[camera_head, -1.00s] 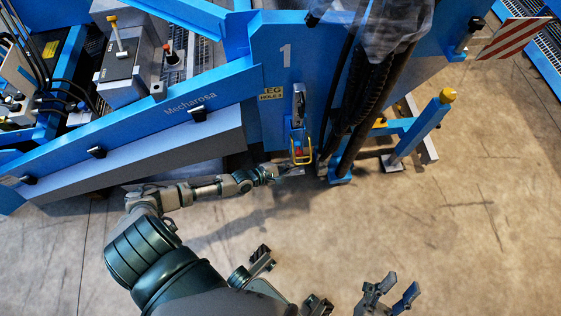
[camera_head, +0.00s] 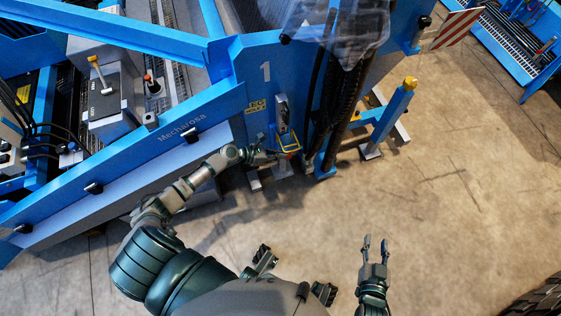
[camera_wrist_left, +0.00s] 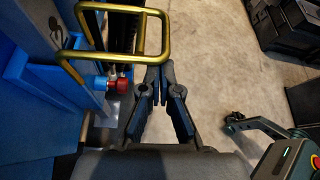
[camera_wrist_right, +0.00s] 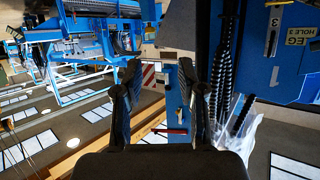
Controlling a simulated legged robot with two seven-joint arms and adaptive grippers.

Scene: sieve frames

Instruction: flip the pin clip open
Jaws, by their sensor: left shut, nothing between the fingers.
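The pin clip is a brass-yellow wire loop (camera_head: 289,143) at the foot of the blue panel marked 1. In the left wrist view the loop (camera_wrist_left: 154,38) spans the upper left, in front of the fingers in the picture. A red-ended pin (camera_wrist_left: 122,86) with a blue collar shows below the loop. My left gripper (camera_head: 277,157) is just below the clip in the head view. Its fingertips (camera_wrist_left: 158,74) meet with nothing between them; whether they touch the wire I cannot tell. My right gripper (camera_head: 375,239) is open and empty over bare floor, away from the clip.
Black hoses (camera_head: 330,115) hang right of the clip. A blue post with a yellow cap (camera_head: 393,115) stands further right. A long blue beam (camera_head: 130,160) runs behind my left arm. The concrete floor (camera_head: 450,220) at right is largely clear.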

